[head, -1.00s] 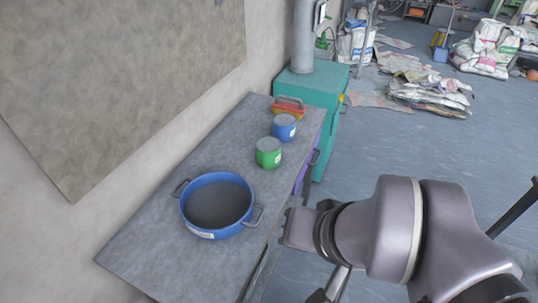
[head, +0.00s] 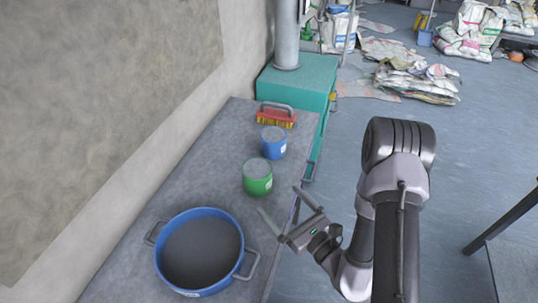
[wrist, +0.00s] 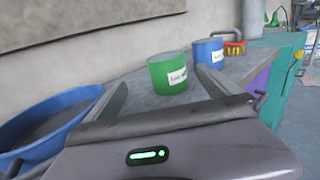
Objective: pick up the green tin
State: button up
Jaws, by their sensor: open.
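The green tin (head: 257,178) stands upright on the grey bench, with a grey top and a white label. It also shows in the wrist view (wrist: 168,76), ahead of my fingers and roughly between their lines. My gripper (head: 284,203) is open and empty at the bench's right edge, just in front of and to the right of the tin, apart from it. In the wrist view my two fingers (wrist: 162,90) spread apart with nothing between them. The wrist housing hides the bench close to the camera.
A blue tin (head: 273,143) stands just behind the green tin, with a red brush (head: 276,116) beyond it. A large blue tub (head: 165,262) of grey powder stands at the front of the bench. A teal cabinet (head: 303,78) is at the far end. The wall bounds the left.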

aim_at(252, 167)
jog(key=shift+w+d+f+m+h, duration=0.3)
jog(key=shift+d+f+h, duration=0.1)
jog(key=shift+f, duration=0.3)
jog(key=b+x, duration=0.1)
jog(key=x, duration=1.6)
jog(key=shift+s+a+r, duration=0.1)
jog(key=shift+s, duration=0.05)
jog(key=c, duration=1.8)
